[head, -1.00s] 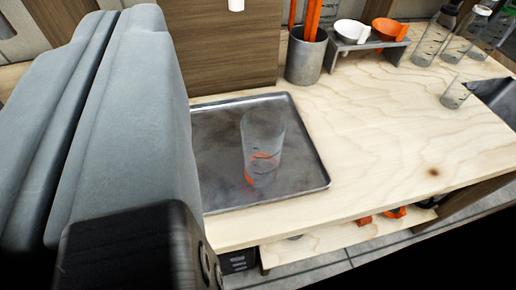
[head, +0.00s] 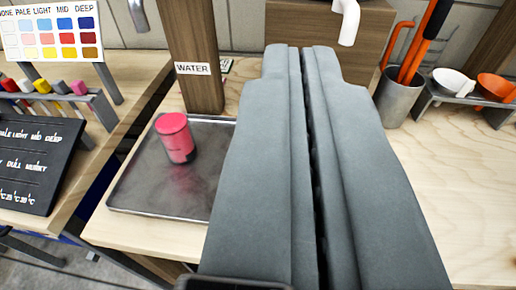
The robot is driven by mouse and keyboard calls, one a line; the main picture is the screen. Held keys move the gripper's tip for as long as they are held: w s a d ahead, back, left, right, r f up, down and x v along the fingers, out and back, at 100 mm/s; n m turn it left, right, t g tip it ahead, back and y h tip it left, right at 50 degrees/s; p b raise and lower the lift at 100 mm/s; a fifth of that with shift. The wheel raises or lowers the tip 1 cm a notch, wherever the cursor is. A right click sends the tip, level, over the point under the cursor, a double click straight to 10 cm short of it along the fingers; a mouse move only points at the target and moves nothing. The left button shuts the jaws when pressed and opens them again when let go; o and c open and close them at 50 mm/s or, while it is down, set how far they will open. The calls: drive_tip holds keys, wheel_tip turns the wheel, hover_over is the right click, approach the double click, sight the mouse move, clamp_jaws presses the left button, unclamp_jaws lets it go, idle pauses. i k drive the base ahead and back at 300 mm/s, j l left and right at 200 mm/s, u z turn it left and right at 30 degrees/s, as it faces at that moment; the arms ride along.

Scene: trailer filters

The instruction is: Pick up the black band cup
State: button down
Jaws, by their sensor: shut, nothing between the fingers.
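A pink-red cylindrical cup (head: 175,137) stands on the left part of a grey metal tray (head: 150,212). The fingers hide the right side of the tray and whatever stands there.
A wooden post with a WATER label (head: 193,69) rises behind the tray. Left are a colour chart (head: 52,32), a rack of coloured markers (head: 85,100) and a black board (head: 28,160). Right are a metal holder (head: 398,100), white cup (head: 452,82) and orange cup (head: 495,88).

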sight(171, 125)
drive_tip(key=l+u, duration=0.25)
drive_tip(key=u, duration=0.15)
drive_tip(key=l+u, duration=0.5)
drive_tip(key=u, duration=0.25)
drive_tip(key=k+l, duration=0.1)
drive_tip(key=l, duration=0.3)
drive_tip(key=k+l+u, duration=0.15)
drive_tip(key=l, duration=0.25)
drive_tip(key=k+l, duration=0.15)
drive_tip(key=l, duration=0.2)
drive_tip(key=k+l+u, duration=0.15)
drive_tip(key=l, duration=0.25)
